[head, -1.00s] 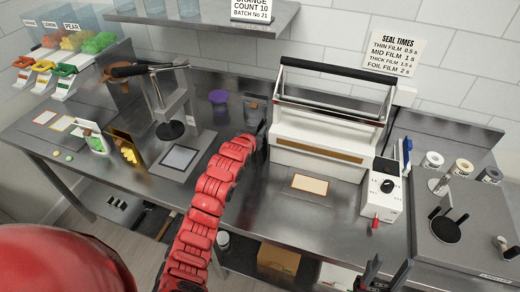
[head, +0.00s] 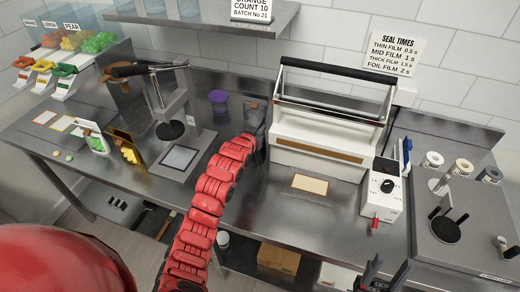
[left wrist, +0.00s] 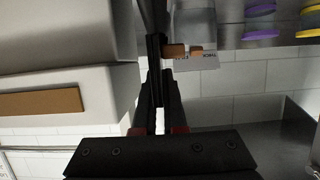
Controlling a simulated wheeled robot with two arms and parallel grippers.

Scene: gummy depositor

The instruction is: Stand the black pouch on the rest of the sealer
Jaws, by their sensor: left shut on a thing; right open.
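The black pouch (head: 253,115) is upright at the left end of the white sealer (head: 300,133) in the head view. My left gripper (head: 257,140) is shut on its lower part, and my red arm hides some of the hold. In the left wrist view the shut fingers (left wrist: 158,85) grip the dark pouch (left wrist: 154,15), seen nearly edge-on, with the sealer (left wrist: 65,95) to the left. The sealer's lifting frame is up. A tan-framed panel (head: 310,184) lies before it; I cannot tell which part is the rest. My right gripper (head: 383,274) is open and empty at the bottom edge.
A purple-topped stand (head: 218,98) is behind and left of the pouch. A lever press (head: 172,105) stands further left, near two upright pouches. The control box (head: 383,190) and a grey station (head: 470,225) are right. The bench before the sealer is mostly clear.

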